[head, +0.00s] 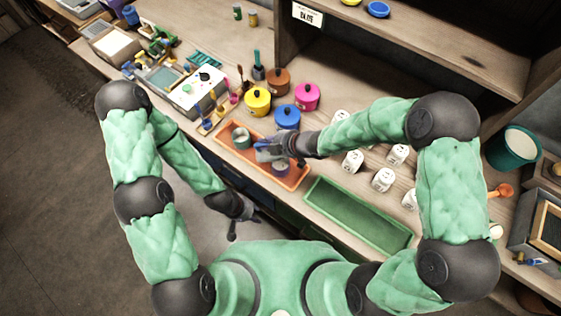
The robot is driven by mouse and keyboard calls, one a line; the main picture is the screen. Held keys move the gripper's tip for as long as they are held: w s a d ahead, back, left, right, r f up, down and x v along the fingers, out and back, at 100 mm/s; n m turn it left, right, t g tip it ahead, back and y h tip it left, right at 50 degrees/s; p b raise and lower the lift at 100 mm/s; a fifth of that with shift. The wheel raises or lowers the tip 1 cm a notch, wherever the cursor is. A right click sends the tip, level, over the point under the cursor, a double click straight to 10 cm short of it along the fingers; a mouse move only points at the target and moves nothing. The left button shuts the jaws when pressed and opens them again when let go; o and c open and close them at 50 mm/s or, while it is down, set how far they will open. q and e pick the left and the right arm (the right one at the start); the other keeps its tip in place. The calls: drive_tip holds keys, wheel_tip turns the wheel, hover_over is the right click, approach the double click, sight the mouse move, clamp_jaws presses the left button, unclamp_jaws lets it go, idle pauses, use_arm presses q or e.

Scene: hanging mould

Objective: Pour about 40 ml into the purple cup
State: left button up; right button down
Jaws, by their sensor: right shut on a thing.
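A pale purple cup (281,170) stands in the right part of an orange tray (298,182) near the table's front edge. A teal-grey cup (240,138) stands in the tray's left part. My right gripper (278,150) is over the tray, shut on a small grey-blue vessel (264,154) held just left of and above the purple cup. The gripper partly hides the vessel, and I cannot tell its tilt or what is in it. My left gripper (244,215) hangs low in front of the table, away from the cups; its fingers are too small to read.
Blue (287,117), yellow (257,102), pink (306,97) and brown (278,81) lidded pots stand behind the tray. Several white labelled blocks (383,179) stand to the right. A green tray (358,215) lies empty at the front right. A shelf (430,40) overhangs the back.

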drive_tip(key=shift+w+a, duration=0.15)
drive_tip(key=shift+a+r+y+b, duration=0.15)
drive_tip(key=shift+a+y+b, duration=0.15)
drive_tip(key=shift+b, duration=0.15)
drive_tip(key=shift+f+b, duration=0.2)
drive_tip(key=shift+b, duration=0.15)
drive_tip(key=shift+a+t, duration=0.1)
drive_tip(key=shift+t, duration=0.2)
drive_tip(key=shift+s+d+r+y+b, duration=0.15)
drive_tip(key=shift+y+b, duration=0.1)
drive_tip(key=shift+y, duration=0.2)
drive_tip(key=shift+s+d+f+y+b, duration=0.1)
drive_tip(key=shift+y+b, duration=0.1)
drive_tip(key=shift+y, duration=0.25)
drive_tip(key=shift+r, duration=0.1)
